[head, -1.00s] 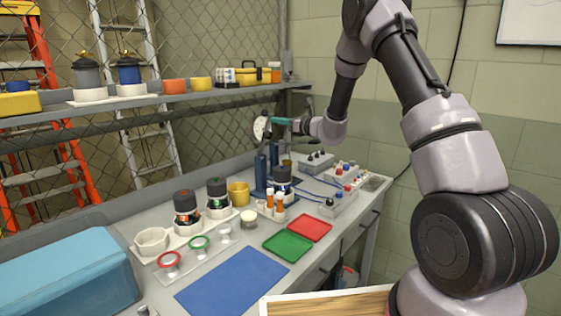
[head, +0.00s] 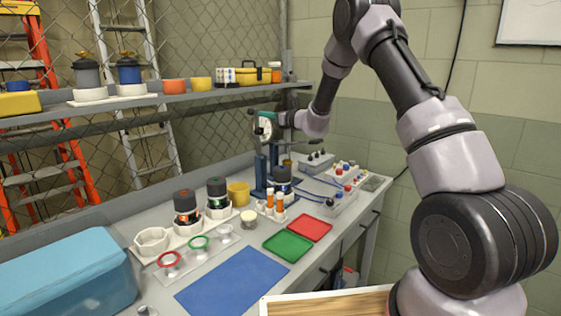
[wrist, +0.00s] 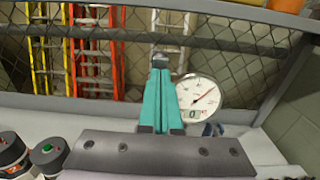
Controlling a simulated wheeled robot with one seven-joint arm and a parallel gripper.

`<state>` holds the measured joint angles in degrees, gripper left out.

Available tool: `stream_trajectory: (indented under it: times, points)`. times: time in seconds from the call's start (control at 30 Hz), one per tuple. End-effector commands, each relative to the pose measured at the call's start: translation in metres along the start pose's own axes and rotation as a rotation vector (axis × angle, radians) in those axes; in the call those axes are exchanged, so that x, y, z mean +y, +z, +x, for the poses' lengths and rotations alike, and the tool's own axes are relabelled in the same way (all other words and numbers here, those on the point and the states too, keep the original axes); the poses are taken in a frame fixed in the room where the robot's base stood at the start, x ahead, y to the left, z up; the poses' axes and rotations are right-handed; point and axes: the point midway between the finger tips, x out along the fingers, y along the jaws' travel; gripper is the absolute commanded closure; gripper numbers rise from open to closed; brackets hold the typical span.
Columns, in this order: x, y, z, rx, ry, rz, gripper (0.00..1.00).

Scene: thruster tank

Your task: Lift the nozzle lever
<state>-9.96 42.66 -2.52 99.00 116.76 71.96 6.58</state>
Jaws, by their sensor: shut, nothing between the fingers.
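My gripper (head: 266,117) has teal fingers and is beside the round white dial gauge (head: 264,131), above the blue stand (head: 261,175) at the back of the bench. In the wrist view my gripper (wrist: 160,62) has its fingers together with nothing held. The dial gauge (wrist: 200,98) shows just right of the fingers in that view, with a red needle and a small digital readout. I cannot tell whether the fingers touch anything. I cannot make out the nozzle lever for certain in either view; it may be hidden or too small.
A shelf (head: 180,97) with pots and a yellow case runs behind the bench, before a mesh fence. Black-capped jars (head: 217,190), a yellow cup (head: 238,193), green (head: 287,246) and red trays (head: 309,228), and grey connector boxes (head: 316,161) crowd the bench. The blue mat (head: 233,281) is bare.

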Motion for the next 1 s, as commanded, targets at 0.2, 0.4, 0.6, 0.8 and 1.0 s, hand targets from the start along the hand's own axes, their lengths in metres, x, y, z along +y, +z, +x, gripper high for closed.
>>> stream_trajectory:
  times: [0.2, 0.4, 0.6, 0.8, 1.0]
  points:
    - [-0.001, 0.001, -0.029, 0.0, -0.002, 0.001, 1.0]
    - [-0.001, 0.0, -0.058, 0.0, -0.002, 0.001, 1.0]
    - [0.0, 0.0, -0.069, 0.001, -0.001, 0.0, 1.0]
    - [0.0, 0.0, -0.069, 0.0, 0.0, 0.0, 1.0]
    - [0.019, 0.026, -0.078, 0.014, 0.064, -0.07, 1.0]
